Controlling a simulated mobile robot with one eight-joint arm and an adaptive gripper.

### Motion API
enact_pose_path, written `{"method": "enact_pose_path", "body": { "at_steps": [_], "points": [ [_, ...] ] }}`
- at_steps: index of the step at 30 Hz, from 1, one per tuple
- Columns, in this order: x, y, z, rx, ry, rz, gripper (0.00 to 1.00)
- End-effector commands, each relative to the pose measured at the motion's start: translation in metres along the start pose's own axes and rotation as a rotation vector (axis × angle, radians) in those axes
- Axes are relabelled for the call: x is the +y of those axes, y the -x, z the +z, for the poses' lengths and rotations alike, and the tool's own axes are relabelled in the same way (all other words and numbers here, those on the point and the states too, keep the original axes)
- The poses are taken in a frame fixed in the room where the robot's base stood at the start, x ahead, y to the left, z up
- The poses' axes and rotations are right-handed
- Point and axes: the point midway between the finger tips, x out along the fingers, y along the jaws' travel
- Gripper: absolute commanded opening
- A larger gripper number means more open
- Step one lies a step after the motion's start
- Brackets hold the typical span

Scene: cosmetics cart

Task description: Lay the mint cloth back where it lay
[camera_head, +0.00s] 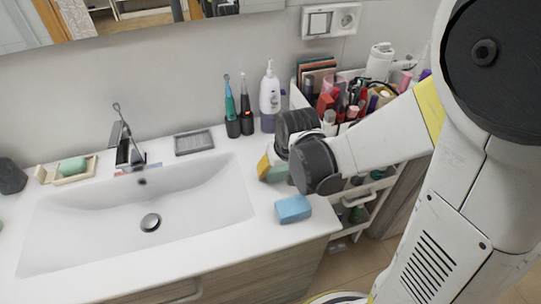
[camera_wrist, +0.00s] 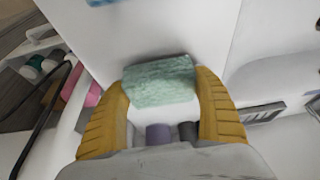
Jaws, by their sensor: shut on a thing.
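The mint cloth (camera_wrist: 160,82) is a thick, textured, pale green block in the wrist view. It sits between the two yellow fingertips of my gripper (camera_wrist: 163,86), which is shut on it. In the head view my gripper (camera_head: 270,168) is over the right end of the white counter, with a yellow finger toward the basin. Only a small green part of the cloth (camera_head: 278,173) shows there, mostly hidden by my wrist. I cannot tell whether the cloth touches the counter.
A blue sponge (camera_head: 293,209) lies on the counter in front of my gripper. The basin (camera_head: 145,205) is to the left. Toothbrush holders (camera_head: 240,124), a white bottle (camera_head: 270,92) and a grey tray (camera_head: 194,142) stand behind. A crowded cart (camera_head: 358,196) is at right.

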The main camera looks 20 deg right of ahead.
Motion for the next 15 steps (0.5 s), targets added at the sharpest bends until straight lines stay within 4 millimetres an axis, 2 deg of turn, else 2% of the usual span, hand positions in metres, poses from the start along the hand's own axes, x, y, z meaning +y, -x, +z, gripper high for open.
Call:
{"method": "enact_pose_path", "body": {
  "at_steps": [1,12,13,15],
  "points": [
    [0.0,-0.0087,0.0031,0.0,0.0,0.0,0.5],
    [0.0,-0.0114,0.0048,0.0,0.0,0.0,0.5],
    [0.0,-0.0115,0.0049,0.0,0.0,0.0,0.77],
    [0.0,-0.0104,0.0044,0.0,0.0,0.0,0.98]
  ]
}}
